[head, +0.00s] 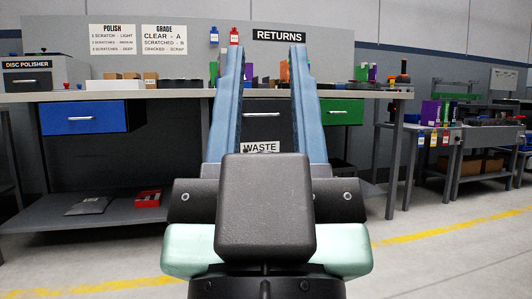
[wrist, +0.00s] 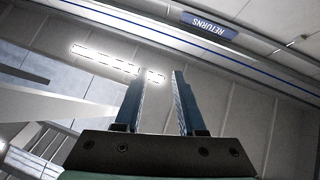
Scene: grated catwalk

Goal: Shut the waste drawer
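The waste drawer (head: 264,128) is a dark grey front with a pale bar handle under the middle of the workbench. It shows between my gripper's fingers, with a white WASTE label (head: 260,147) low on it. The fingers and palm hide its sides and bottom, so I cannot tell how far it stands out. My gripper (head: 268,50) is raised in front of the bench, its two blue fingers apart and empty. In the wrist view, my gripper (wrist: 161,72) also shows open, with only wall and ceiling beyond it. The drawer is not in the wrist view.
A blue drawer (head: 83,117) sticks out at left; a green drawer (head: 342,112) is at right. The workbench top (head: 150,94) carries boxes and a disc polisher (head: 45,74). A lower shelf (head: 100,213) holds a grey packet and red box. Floor at right front is clear.

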